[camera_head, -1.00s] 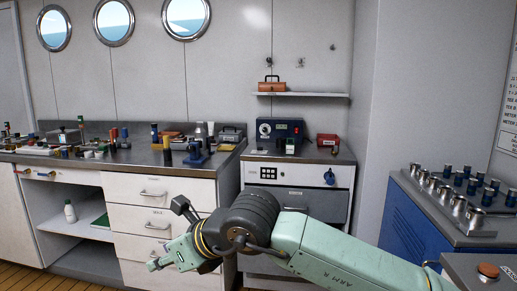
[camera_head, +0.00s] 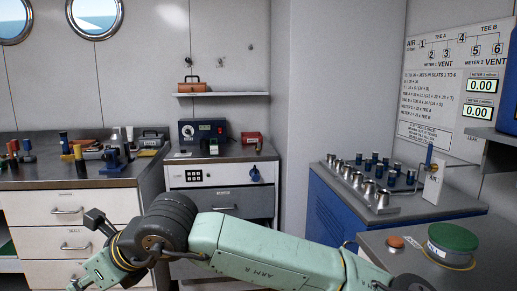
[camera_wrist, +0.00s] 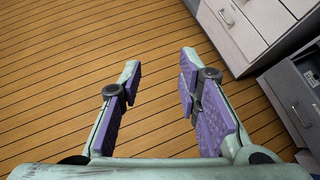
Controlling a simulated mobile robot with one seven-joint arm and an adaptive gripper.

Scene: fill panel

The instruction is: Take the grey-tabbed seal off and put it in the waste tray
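My gripper (camera_wrist: 158,95) is open and empty in the wrist view, with its purple-padded fingers apart over the wooden floor. In the head view my green arm stretches across the lower middle, well short of the benches and panel. I cannot make out a grey-tabbed seal in any view. I cannot pick out a waste tray either. The fill panel (camera_head: 378,185) stands at the right, a metal top with several blue-capped fittings and several metal cups on a blue cabinet. Any seal on it is too small to tell.
A grey counter (camera_head: 298,250) at the lower right holds a red button (camera_head: 395,241) and a green-topped round container (camera_head: 452,240). A wall chart (camera_head: 440,90) with two meters hangs behind. A workbench (camera_head: 70,185) with bottles and drawers (camera_head: 66,211) stands left. The floor (camera_wrist: 60,60) under my gripper is clear.

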